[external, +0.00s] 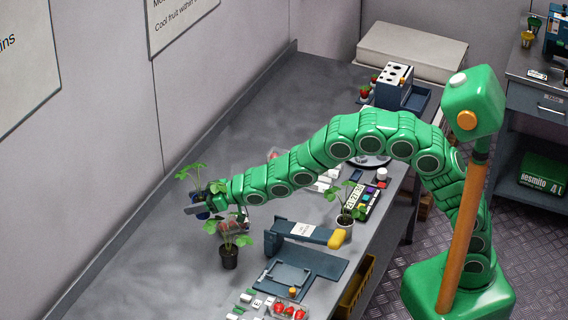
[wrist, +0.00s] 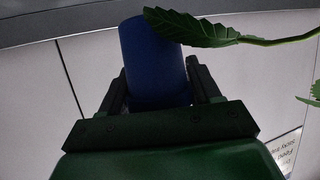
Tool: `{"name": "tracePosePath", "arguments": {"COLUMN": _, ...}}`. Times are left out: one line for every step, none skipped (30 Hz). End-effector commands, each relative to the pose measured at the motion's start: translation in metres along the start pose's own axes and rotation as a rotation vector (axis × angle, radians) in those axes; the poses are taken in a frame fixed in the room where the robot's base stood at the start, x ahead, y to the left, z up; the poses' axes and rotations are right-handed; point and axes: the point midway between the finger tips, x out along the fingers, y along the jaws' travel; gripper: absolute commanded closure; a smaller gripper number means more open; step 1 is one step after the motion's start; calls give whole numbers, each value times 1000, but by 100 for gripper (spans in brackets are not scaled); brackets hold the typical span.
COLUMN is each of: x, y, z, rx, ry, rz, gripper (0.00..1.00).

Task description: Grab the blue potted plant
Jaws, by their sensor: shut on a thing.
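The blue potted plant has a plain blue pot (wrist: 152,62) that stands between my gripper's two dark fingers in the wrist view. Its green leaves (wrist: 195,28) reach to the right over the pot's rim. In the external view its leaves (external: 190,172) show near the wall side of the table, with the pot partly hidden by my gripper (external: 205,203). My gripper is shut on the pot. Whether the pot is lifted off the table cannot be told.
A plant in a black pot (external: 229,257) stands close in front of my gripper. A blue-grey device with a yellow end (external: 337,239) and a flat tray (external: 288,275) lie nearby. The table's far left is clear.

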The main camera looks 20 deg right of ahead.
Motion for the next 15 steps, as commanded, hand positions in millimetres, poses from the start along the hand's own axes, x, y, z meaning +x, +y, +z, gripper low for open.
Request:
{"name": "tracePosePath", "arguments": {"x": -8, "y": -1, "z": -3, "rx": 0, "ry": 4, "rz": 0, "gripper": 70}}
{"name": "tracePosePath", "arguments": {"x": -13, "y": -1, "z": -3, "rx": 0, "ry": 4, "rz": 0, "gripper": 70}}
{"name": "tracePosePath", "arguments": {"x": -18, "y": -2, "z": -2, "rx": 0, "ry": 3, "rz": 0, "gripper": 70}}
{"name": "tracePosePath", "arguments": {"x": -22, "y": -2, "z": -2, "rx": 0, "ry": 2, "rz": 0, "gripper": 70}}
{"name": "tracePosePath", "arguments": {"x": -25, "y": -2, "z": -1, "rx": 0, "ry": 1, "rz": 0, "gripper": 70}}
{"name": "tracePosePath", "arguments": {"x": -30, "y": -3, "z": -1, "rx": 0, "ry": 1, "rz": 0, "gripper": 70}}
{"name": "tracePosePath", "arguments": {"x": -33, "y": -3, "z": -2, "rx": 0, "ry": 2, "rz": 0, "gripper": 70}}
{"name": "tracePosePath", "arguments": {"x": -36, "y": -3, "z": -2, "rx": 0, "ry": 2, "rz": 0, "gripper": 70}}
{"name": "tracePosePath", "arguments": {"x": -39, "y": -4, "z": -3, "rx": 0, "ry": 3, "rz": 0, "gripper": 70}}
{"name": "tracePosePath", "arguments": {"x": -42, "y": -4, "z": -3, "rx": 0, "ry": 3, "rz": 0, "gripper": 70}}
{"name": "tracePosePath", "arguments": {"x": -45, "y": -4, "z": -3, "rx": 0, "ry": 3, "rz": 0, "gripper": 70}}
{"name": "tracePosePath", "arguments": {"x": -48, "y": -4, "z": -3, "rx": 0, "ry": 3, "rz": 0, "gripper": 70}}
{"name": "tracePosePath", "arguments": {"x": -50, "y": -4, "z": -3, "rx": 0, "ry": 2, "rz": 0, "gripper": 70}}
{"name": "tracePosePath", "arguments": {"x": -51, "y": -4, "z": -3, "rx": 0, "ry": 2, "rz": 0, "gripper": 70}}
{"name": "tracePosePath", "arguments": {"x": -53, "y": -5, "z": -2, "rx": 0, "ry": 1, "rz": 0, "gripper": 70}}
